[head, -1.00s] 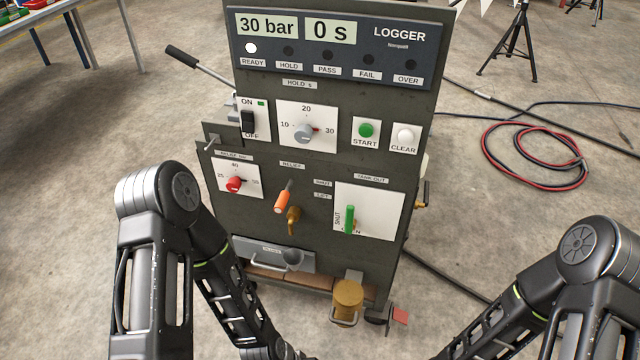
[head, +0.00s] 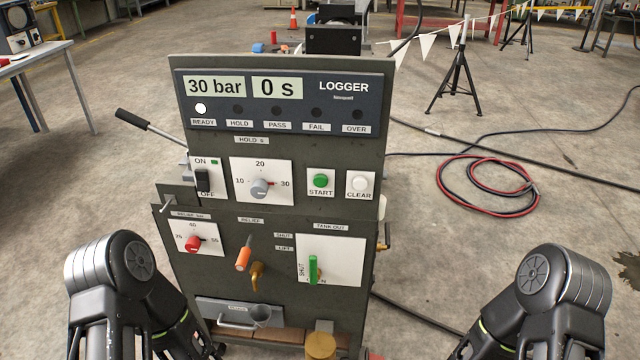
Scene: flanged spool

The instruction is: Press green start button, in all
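The green START button (head: 321,180) is a round knob on a white plate, right of centre on the dark panel (head: 285,150) in the head view. The white CLEAR button (head: 360,183) sits just right of it. Above, the logger (head: 280,100) reads 30 bar and 0 s, with the READY lamp (head: 201,108) lit white and the other lamps dark. My left and right arms show at the lower left and lower right, but both grippers are below the picture. Nothing of mine touches the button.
The panel also carries an ON/OFF switch (head: 203,180), a grey hold dial (head: 260,188), a red relief dial (head: 193,244), an orange-handled lever (head: 244,254) and a green tank valve handle (head: 313,270). A black-gripped lever (head: 133,120) sticks out left. Hoses (head: 490,187) lie on the floor at right.

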